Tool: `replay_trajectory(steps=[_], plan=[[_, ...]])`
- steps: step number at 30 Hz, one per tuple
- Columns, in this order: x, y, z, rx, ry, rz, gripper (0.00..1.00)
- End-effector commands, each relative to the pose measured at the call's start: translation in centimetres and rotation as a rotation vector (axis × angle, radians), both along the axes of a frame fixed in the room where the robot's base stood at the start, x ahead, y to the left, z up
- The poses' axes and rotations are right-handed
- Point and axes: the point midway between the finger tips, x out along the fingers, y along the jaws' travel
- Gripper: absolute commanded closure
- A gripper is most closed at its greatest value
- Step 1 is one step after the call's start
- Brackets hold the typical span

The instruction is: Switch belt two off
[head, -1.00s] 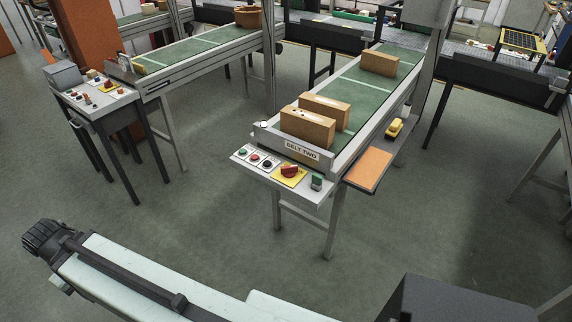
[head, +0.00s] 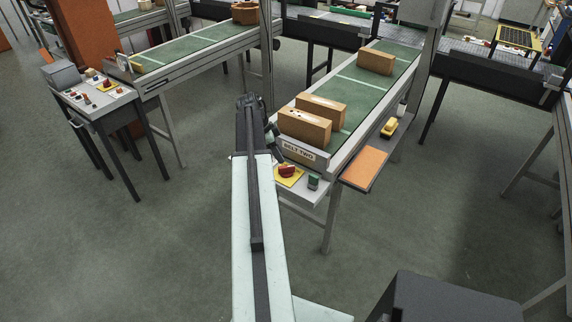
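Belt two is a green conveyor (head: 352,92) with a "BELT TWO" label (head: 298,151) on its near end. Its grey control panel (head: 307,192) sticks out below the label. A red knob (head: 287,171) on a yellow plate (head: 291,181) and a green-topped switch (head: 313,181) show on the panel. The panel's left part is hidden behind my arm. My gripper (head: 256,108) is at the far end of the raised arm, at the left of the belt's near end in the picture. I cannot tell its opening or whether it touches anything.
Cardboard boxes (head: 304,126) sit on belt two. An orange board (head: 363,168) and a yellow object (head: 389,127) are at its right side. Another conveyor (head: 195,44) with its own panel (head: 98,98) stands to the left. Open floor (head: 170,240) lies in front.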

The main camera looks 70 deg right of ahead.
Motion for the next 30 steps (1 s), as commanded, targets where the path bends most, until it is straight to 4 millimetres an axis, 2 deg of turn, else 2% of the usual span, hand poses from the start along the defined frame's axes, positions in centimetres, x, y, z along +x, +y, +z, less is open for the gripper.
replay_trajectory(steps=[5,15,18,25,26,27,30], plan=[[-0.3,-0.1,-1.4,0.001,0.000,0.003,0.62],[-2.0,-1.2,-6.9,0.002,0.000,0.004,0.62],[-2.4,-1.4,-7.5,0.001,0.000,0.005,0.62],[-2.5,-1.4,-7.2,0.001,0.000,0.005,0.62],[-2.5,-1.4,-7.2,0.001,0.000,0.005,0.65],[-2.5,-1.4,-7.2,0.001,0.000,0.005,0.76],[-2.5,-1.4,-7.2,0.002,0.000,0.005,1.00]])
